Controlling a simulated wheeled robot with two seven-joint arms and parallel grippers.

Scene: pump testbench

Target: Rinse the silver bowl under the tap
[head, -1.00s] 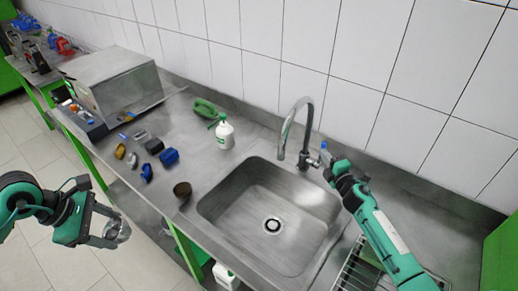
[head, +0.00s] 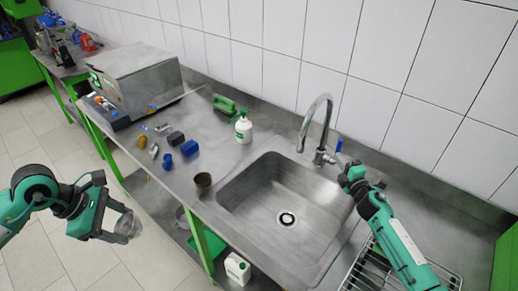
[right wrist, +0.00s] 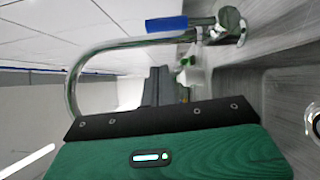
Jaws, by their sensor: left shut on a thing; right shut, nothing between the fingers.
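The silver bowl (head: 126,227) is in my left gripper (head: 112,222), which is shut on it in front of the counter, over the floor and left of the sink. The bowl looks small and shiny; the fingers partly cover it. The sink (head: 250,205) is empty, with a drain at its bottom. The tap (head: 328,112) arches over the sink's back edge; no water shows. Its blue lever (head: 339,145) also shows in the right wrist view (right wrist: 166,24). My right gripper (head: 346,174) is shut and empty, close beside the tap base; I cannot tell whether it touches.
A brown cup (head: 203,182) stands at the counter's front edge, left of the sink. Behind it are a white bottle (head: 243,130), a green object (head: 224,104) and several small blocks. A wire rack (head: 372,270) lies right of the sink. A metal box (head: 140,75) stands farther left.

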